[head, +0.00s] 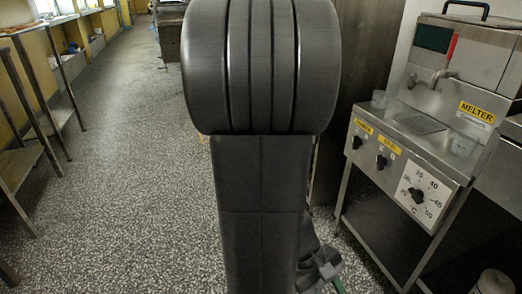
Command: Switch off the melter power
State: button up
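The melter (440,110) is a steel machine on a stand at the right, with a yellow MELTER label (477,112). Its sloped front panel has two small black knobs, a left one (357,142) and a right one (381,161), each under a yellow label too small to read surely. A larger black dial (418,195) sits on a white plate with temperature numbers. My dark arm fills the middle, left of the melter. Low beside it shows a grey end part with a green strip, possibly my gripper; its fingers are not clear. Nothing of mine touches the knobs.
Clear cups (463,144) stand on the melter top near a drip grate (419,123). A dark cabinet (362,60) stands behind, left of the melter. Steel tables (22,150) line the left wall; speckled floor (130,150) between is clear.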

aim_at(357, 141)
jog(key=z, duration=0.15)
jog(key=i, duration=0.15)
jog(key=i+l+z, duration=0.4)
jog(key=i+l, duration=0.2)
jog(key=l, duration=0.1)
